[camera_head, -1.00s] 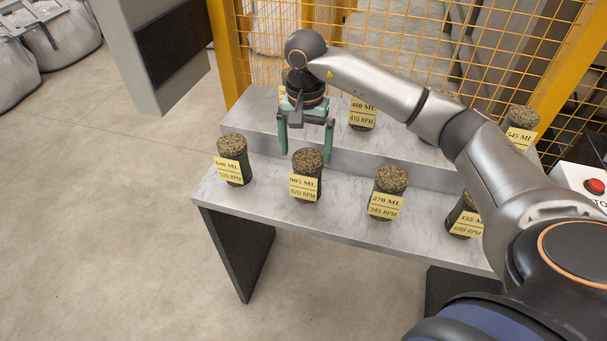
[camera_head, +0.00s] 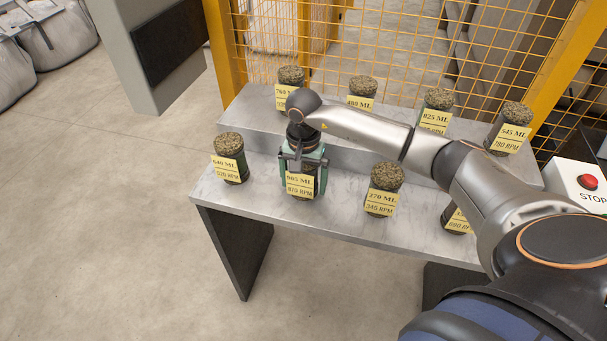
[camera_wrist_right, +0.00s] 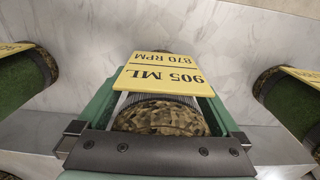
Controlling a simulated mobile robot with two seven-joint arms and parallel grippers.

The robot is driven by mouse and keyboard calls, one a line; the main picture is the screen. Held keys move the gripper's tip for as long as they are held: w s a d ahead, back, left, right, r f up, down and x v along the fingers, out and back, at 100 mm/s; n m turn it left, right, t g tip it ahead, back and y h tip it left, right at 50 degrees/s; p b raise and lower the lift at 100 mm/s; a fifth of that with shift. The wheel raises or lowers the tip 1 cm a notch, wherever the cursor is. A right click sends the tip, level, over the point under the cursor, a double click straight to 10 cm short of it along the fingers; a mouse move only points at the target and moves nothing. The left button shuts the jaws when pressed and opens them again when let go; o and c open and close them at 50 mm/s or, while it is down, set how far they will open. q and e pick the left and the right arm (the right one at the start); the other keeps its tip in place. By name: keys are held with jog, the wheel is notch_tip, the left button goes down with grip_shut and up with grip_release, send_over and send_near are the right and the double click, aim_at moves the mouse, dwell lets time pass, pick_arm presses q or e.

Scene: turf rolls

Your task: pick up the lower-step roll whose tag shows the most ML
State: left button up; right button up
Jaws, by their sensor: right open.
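The lower step holds several dark rolls with yellow tags. The 905 ML, 870 RPM roll (camera_head: 300,182) stands second from the left and has the highest ML I can read on this step. My right gripper (camera_head: 302,190) is open above it, with a green finger on either side of the roll. In the right wrist view, the 905 ML roll (camera_wrist_right: 158,118) sits between the open fingers. Whether the fingers touch it I cannot tell. The 640 ML roll (camera_head: 230,165) is to its left, the 270 ML roll (camera_head: 383,195) to its right. My left gripper is not in view.
A partly hidden roll (camera_head: 456,220) stands at the right of the lower step, behind my arm. The upper step holds rolls tagged 400 ML (camera_head: 361,92), 825 ML (camera_head: 436,110) and 545 ML (camera_head: 510,130), plus one at left. A STOP box (camera_head: 575,180) stands right.

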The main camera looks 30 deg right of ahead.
jog(key=shift+c, duration=0.2)
jog(key=c, duration=1.5)
jog(key=shift+r, duration=0.1)
grip_shut()
